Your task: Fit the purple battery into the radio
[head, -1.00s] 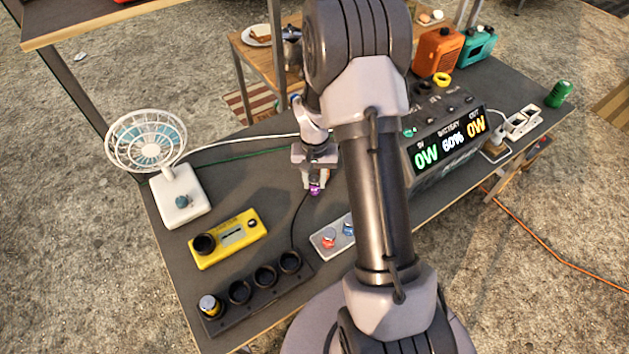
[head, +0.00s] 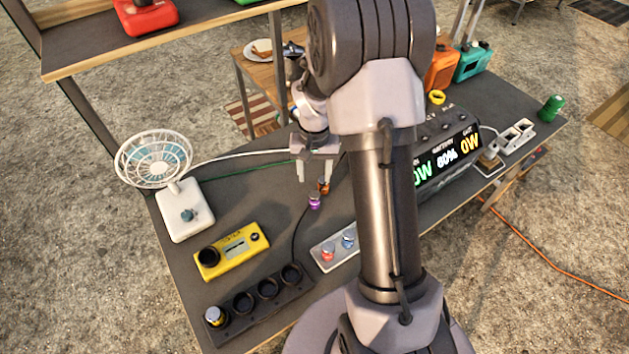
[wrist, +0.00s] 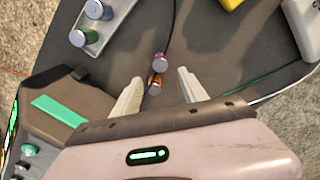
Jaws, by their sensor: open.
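The purple battery (head: 314,201) stands on the dark table, just in front of an orange battery (head: 323,186). In the wrist view the purple battery (wrist: 160,59) is just beyond the fingertips, and the orange battery (wrist: 155,82) is between them, close to the purple one. My gripper (head: 314,176) is open and empty, above and behind the purple battery; its two fingers (wrist: 159,78) are spread apart in the wrist view. I cannot identify a radio for certain; a red device (head: 148,14) on the upper shelf shows only in part.
A yellow tester (head: 232,254), a black holder with round sockets (head: 258,303) and a grey tray of batteries (head: 325,258) lie in front. A white fan (head: 185,210) stands left. A power station (head: 447,160) is right, partly behind my arm.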

